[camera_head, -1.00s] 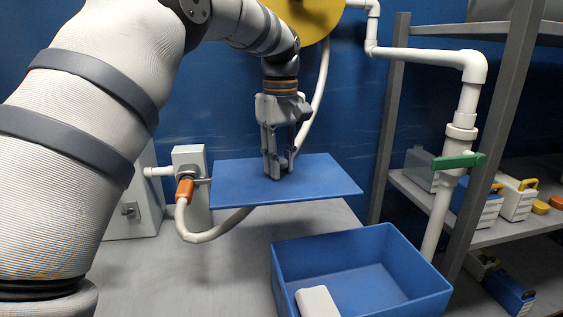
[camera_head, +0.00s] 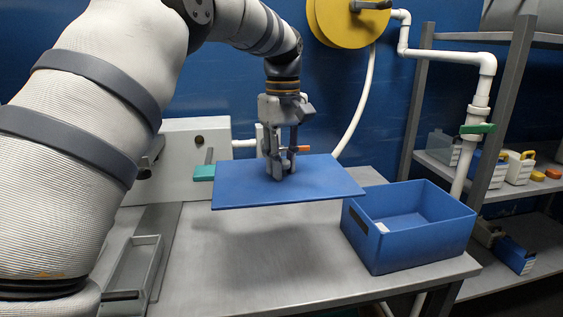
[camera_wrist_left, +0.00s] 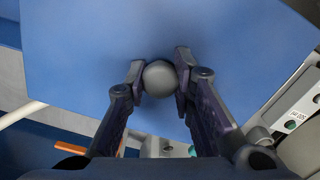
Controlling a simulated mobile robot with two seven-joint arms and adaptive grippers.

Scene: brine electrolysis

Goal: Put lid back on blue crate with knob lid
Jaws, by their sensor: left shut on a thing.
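The blue lid (camera_head: 240,192) is a flat panel held level above the grey bench, left of the crate. My left gripper (camera_head: 281,172) points down at the lid's middle and is shut on its knob. In the left wrist view the round grey knob (camera_wrist_left: 160,78) sits between the two fingers, with the lid (camera_wrist_left: 75,50) behind it. The blue crate (camera_head: 425,246) stands open on the bench's right end. The lid's right corner is close to the crate's left rim in the picture. My right gripper is not in view.
A grey-white box with a teal handle (camera_head: 204,173) stands behind the lid. A metal tray (camera_head: 135,268) lies at the bench's left. A white pipe with a green valve (camera_head: 477,128) and a shelf rack (camera_head: 533,187) stand to the right. The bench front is clear.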

